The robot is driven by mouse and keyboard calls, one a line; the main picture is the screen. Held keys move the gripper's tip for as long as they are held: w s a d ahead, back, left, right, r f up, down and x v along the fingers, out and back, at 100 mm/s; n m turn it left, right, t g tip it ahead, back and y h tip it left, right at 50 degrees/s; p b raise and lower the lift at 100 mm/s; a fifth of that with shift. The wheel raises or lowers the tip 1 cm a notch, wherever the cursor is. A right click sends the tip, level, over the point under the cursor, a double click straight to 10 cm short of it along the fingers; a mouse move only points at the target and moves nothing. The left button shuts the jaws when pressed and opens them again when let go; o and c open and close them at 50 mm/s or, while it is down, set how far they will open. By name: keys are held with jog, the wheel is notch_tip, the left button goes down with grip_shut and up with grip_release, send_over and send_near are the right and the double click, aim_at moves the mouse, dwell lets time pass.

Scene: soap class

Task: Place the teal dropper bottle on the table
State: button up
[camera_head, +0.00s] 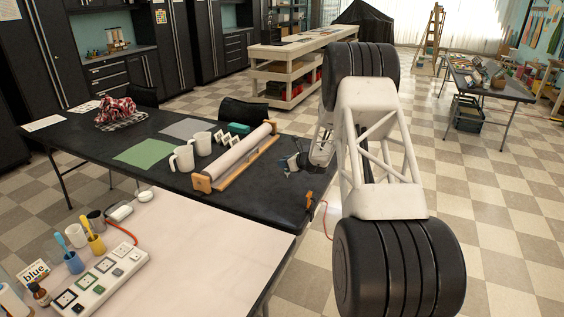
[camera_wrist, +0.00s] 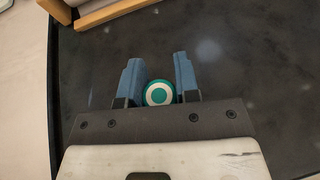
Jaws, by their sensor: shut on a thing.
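The teal dropper bottle (camera_wrist: 159,93) shows end-on in the wrist view as a teal disc with a white ring. It sits between the two blue fingers of my gripper (camera_wrist: 157,64), which is shut on it. In the head view my gripper (camera_head: 291,162) is over the right part of the dark table (camera_head: 250,198), right of the wooden-ended roller. I cannot make out the bottle in that view. The dark table top (camera_wrist: 245,75) lies beneath the gripper in the wrist view. I cannot tell whether the bottle touches it.
The roller (camera_head: 236,158) lies left of my gripper; its wooden edge (camera_wrist: 105,12) shows in the wrist view. White mugs (camera_head: 183,158), a zigzag stand (camera_head: 232,134) and a green mat (camera_head: 145,153) are farther left. An orange clamp (camera_head: 309,199) grips the right edge. Dark table front is clear.

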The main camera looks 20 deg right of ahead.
jog(key=w+d, duration=0.2)
jog(key=w, duration=0.6)
jog(key=shift+w+f, duration=0.35)
jog(key=shift+f, duration=0.05)
jog(key=shift+f, duration=0.1)
jog(key=shift+f, duration=1.65)
jog(key=shift+f, duration=0.15)
jog(key=o, duration=0.9)
